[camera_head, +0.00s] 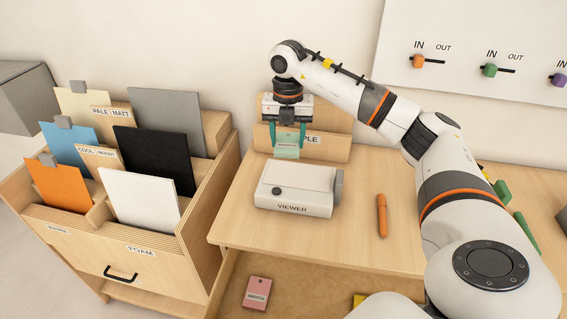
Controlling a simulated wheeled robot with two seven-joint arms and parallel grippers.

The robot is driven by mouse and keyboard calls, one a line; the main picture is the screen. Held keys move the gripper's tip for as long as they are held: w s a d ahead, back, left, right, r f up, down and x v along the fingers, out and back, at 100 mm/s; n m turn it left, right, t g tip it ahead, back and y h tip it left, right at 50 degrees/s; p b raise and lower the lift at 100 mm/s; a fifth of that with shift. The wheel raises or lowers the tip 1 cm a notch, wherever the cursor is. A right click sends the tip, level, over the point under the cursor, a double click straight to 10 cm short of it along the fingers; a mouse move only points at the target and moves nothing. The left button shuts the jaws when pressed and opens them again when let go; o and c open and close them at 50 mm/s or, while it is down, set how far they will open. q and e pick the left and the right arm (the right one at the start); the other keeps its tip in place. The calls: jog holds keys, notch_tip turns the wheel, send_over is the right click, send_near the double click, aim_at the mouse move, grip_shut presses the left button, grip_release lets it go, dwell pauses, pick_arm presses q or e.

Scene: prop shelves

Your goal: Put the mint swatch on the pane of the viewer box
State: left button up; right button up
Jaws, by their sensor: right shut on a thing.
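My right gripper (287,140) points down above the back of the viewer box and is shut on the mint swatch (286,146). The swatch is a small mint-green piece hanging between the teal fingers. It appears in front of a wooden stand with a label ending in "PLE", partly hidden by the gripper. The viewer box (290,208) is a low white box marked "VIEWER" on the wooden table. Its pale top (298,177) looks empty. From this view I cannot tell the exact gap between swatch and box. My left gripper is not in view.
An orange marker-like stick (382,215) lies right of the viewer. A wooden file box (165,239) with coloured boards stands at left. A pink tag (257,293) lies in the lower compartment. A wall panel (480,45) has IN/OUT sliders. Green items lie at right, behind my arm.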

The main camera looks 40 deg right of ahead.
jog(key=shift+w+d+m, duration=0.3)
jog(key=shift+w+m, duration=0.15)
jog(key=shift+m, duration=0.05)
jog(key=shift+f, duration=0.3)
jog(key=p, duration=0.1)
send_over(288, 174)
notch_tip(288, 174, down, 5)
jog(key=shift+s+r, duration=0.1)
notch_tip(288, 174, down, 4)
jog(key=shift+a+r+p, duration=0.1)
jog(key=shift+p, duration=0.25)
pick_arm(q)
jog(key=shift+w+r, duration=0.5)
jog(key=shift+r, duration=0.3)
pick_arm(e)
jog(key=shift+f, duration=0.2)
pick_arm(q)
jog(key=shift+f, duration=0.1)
pick_arm(e)
jog(key=shift+f, duration=0.1)
jog(key=shift+f, duration=0.15)
jog(key=o, duration=0.9)
jog(key=shift+o, duration=0.2)
